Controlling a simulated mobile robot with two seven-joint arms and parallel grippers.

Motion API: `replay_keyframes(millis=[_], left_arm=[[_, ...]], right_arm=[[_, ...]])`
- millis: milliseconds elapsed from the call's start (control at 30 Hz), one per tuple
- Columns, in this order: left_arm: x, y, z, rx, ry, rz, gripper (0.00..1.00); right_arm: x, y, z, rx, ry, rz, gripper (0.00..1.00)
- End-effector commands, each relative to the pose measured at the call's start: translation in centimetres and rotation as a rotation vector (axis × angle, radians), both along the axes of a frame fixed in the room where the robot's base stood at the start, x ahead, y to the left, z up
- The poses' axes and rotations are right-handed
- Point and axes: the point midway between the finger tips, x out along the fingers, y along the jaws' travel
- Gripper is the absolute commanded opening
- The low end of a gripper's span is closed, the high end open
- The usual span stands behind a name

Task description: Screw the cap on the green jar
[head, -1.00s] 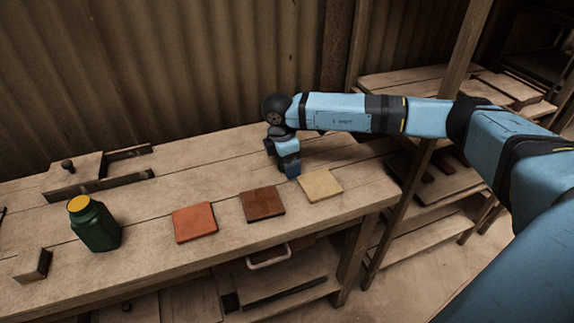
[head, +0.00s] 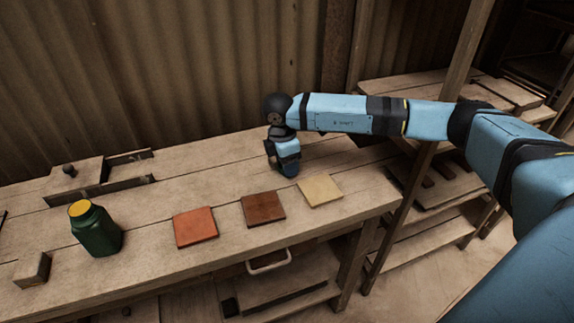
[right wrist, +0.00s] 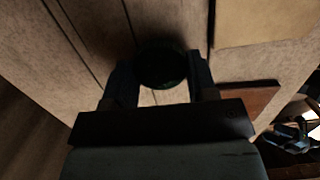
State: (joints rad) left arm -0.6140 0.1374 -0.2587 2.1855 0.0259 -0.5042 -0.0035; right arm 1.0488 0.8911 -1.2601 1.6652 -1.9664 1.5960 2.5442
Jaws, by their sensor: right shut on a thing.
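The green jar (head: 97,232) stands upright on the bench at the left in the head view. Its round top shows yellow-orange, with no green cap on it. My right gripper (head: 286,172) is far to the right of the jar, low over the back of the bench behind the tiles. In the right wrist view a dark green round cap (right wrist: 162,66) sits between the two fingers of my right gripper (right wrist: 162,76), which is shut on it. The cap is hidden in the head view. I cannot tell whether it touches the bench. My left gripper is out of view.
An orange tile (head: 195,227), a brown tile (head: 263,209) and a cream tile (head: 320,190) lie along the front of the bench. A small wooden block (head: 33,270) stands left of the jar. A wooden fixture with a knob (head: 70,170) is behind it.

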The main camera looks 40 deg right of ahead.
Motion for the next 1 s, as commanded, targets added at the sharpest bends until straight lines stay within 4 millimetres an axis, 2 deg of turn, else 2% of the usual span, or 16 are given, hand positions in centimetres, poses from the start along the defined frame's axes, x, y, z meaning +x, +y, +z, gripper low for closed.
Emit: replay_keyframes(millis=[400,600,800,1000], left_arm=[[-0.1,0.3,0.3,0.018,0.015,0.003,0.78],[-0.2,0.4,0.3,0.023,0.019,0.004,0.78],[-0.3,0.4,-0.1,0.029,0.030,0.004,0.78],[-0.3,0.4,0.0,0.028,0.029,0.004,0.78]], right_arm=[[0.0,0.0,11.4,-0.001,-0.003,0.000,0.31],[0.0,0.0,16.0,0.000,-0.004,0.000,0.31],[0.0,0.0,18.3,0.000,-0.001,0.001,0.31],[0.0,0.0,18.8,-0.001,-0.001,0.001,0.31]])
